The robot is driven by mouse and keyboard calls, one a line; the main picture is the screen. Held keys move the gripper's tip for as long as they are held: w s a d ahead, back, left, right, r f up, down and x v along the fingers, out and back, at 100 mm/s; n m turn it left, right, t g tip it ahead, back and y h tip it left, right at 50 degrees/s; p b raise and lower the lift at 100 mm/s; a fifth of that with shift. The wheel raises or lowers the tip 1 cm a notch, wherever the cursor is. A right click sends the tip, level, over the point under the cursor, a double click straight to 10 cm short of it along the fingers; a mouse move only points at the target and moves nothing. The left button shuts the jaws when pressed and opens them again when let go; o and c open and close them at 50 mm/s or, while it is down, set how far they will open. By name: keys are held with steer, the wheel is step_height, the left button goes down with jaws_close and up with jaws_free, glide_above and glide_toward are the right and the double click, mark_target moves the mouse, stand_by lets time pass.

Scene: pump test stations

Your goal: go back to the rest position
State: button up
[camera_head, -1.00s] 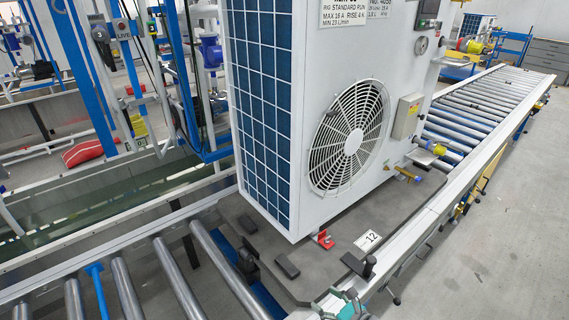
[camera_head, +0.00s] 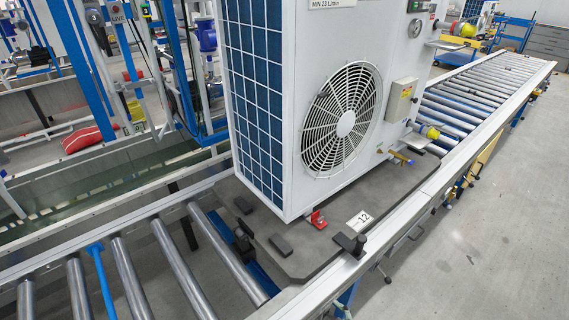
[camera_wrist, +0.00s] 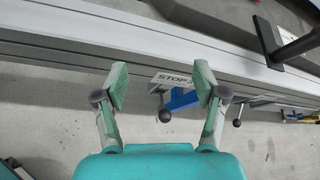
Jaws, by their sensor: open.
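My gripper (camera_wrist: 161,88) shows in the wrist view with its two green-padded fingers apart and nothing between them. It hangs beside the conveyor's side rail (camera_wrist: 150,42), above the grey floor. In the head view my gripper is out of sight. The white heat pump unit (camera_head: 390,40) with its round fan grille (camera_head: 342,118) stands upright on a dark pallet (camera_head: 330,250) on the conveyor.
Bare rollers (camera_head: 170,265) lie at the front left, and more rollers (camera_head: 490,90) run away at the back right. A black stop post (camera_head: 350,243) stands on the near rail corner. A blue frame with hoses (camera_head: 185,90) stands behind. The floor (camera_head: 480,230) at right is clear.

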steer(key=s+d+r+n+t+h, duration=0.1)
steer(key=s+d+n+h, duration=0.15)
steer(key=s+n, duration=0.65)
steer(key=s+d+r+n+h, duration=0.2)
steer(key=s+h, duration=0.1)
steer(key=s, duration=1.1)
steer(key=s+r+n+t, duration=0.3)
steer(key=s+r+n, duration=1.1)
steer(key=r, duration=0.4)
steer(key=shift+d+r, duration=0.15)
steer(key=shift+d, duration=0.05)
steer(key=shift+h, duration=0.25)
steer(key=shift+c, duration=0.3)
